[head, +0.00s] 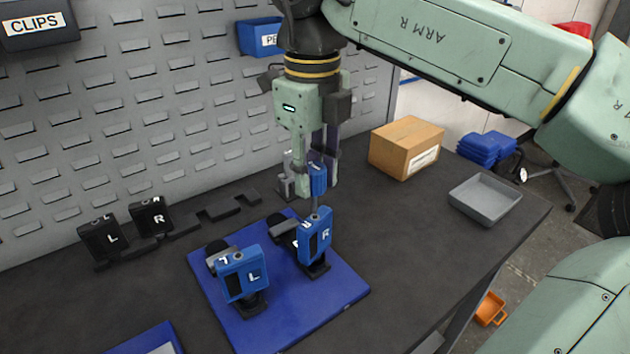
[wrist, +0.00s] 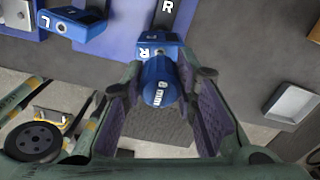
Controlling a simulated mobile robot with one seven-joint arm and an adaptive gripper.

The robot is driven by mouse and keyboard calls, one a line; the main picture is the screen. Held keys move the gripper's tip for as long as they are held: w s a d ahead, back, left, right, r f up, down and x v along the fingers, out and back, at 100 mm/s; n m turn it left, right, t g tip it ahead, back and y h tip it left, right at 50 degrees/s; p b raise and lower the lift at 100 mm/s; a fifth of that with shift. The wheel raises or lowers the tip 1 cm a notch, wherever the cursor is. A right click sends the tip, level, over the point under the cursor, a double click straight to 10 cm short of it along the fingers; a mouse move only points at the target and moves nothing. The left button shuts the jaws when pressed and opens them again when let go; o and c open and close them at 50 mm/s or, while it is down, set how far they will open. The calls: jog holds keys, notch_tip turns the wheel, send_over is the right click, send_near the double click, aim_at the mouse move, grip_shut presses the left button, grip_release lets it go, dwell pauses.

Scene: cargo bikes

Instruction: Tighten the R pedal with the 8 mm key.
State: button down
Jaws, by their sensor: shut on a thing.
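My gripper (head: 318,170) is shut on the blue handle of the 8 mm key (head: 318,181), which points downward. The wrist view shows the handle (wrist: 160,90) marked "8 mm" between my gripper's fingers (wrist: 158,84). The key's thin shaft reaches down to the top of the blue R pedal (head: 315,240), which stands upright on a blue mat (head: 342,286). I cannot tell whether the tip is seated in the pedal. The R pedal also shows just beyond the handle in the wrist view (wrist: 152,46). The blue L pedal (head: 243,276) stands on the mat to the left.
Black pedals marked L (head: 103,242) and R (head: 151,216) stand at the back left, beside a dark rack (head: 213,212). A cardboard box (head: 405,148) and a grey tray (head: 486,199) lie to the right. A slotted grey panel (head: 120,110) rises behind.

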jog(key=n, duration=0.1)
jog(key=n+p, duration=0.1)
jog(key=shift+s+r+n+p, duration=0.1)
jog(key=shift+r+n+p, duration=0.2)
jog(key=shift+n, duration=0.1)
jog(key=n, duration=0.2)
jog(key=shift+f+n, duration=0.25)
jog(key=shift+n, duration=0.15)
jog(key=n, duration=0.2)
jog(key=shift+n, duration=0.3)
jog(key=n, duration=0.4)
jog(key=shift+s, duration=0.1)
jog(key=n, duration=0.3)
jog(key=shift+n, duration=0.4)
jog(key=shift+f, duration=0.45)
